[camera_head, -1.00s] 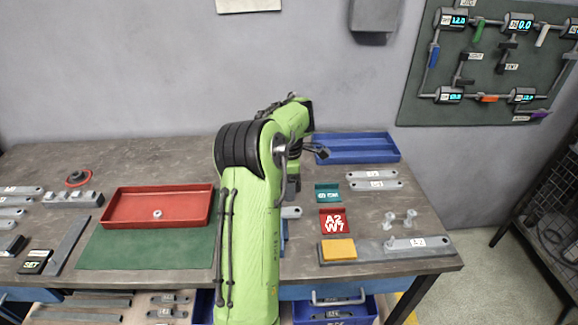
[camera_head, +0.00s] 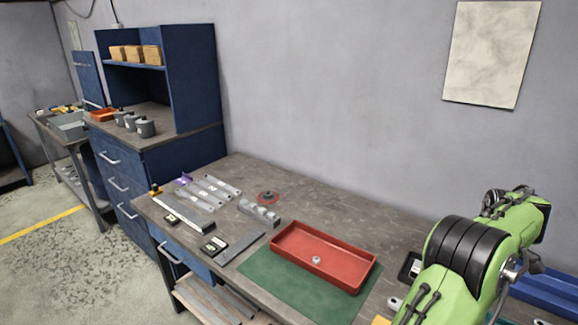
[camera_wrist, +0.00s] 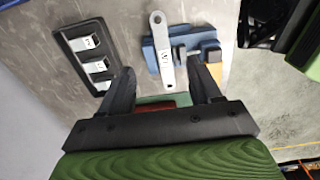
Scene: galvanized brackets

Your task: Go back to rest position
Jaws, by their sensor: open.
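A black tray holding light grey labelled pieces (camera_wrist: 88,42) lies to the left of the fingers. In the head view my green arm is at the right edge, and the gripper itself is hidden or out of frame there.
A red tray (camera_head: 350,276) with a small metal part (camera_head: 316,260) sits on a green mat (camera_head: 262,277). Several grey brackets (camera_head: 215,187) lie on the bench's left. A blue cabinet (camera_head: 190,80) stands farther left. A blue tray (camera_head: 545,290) is at the right edge.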

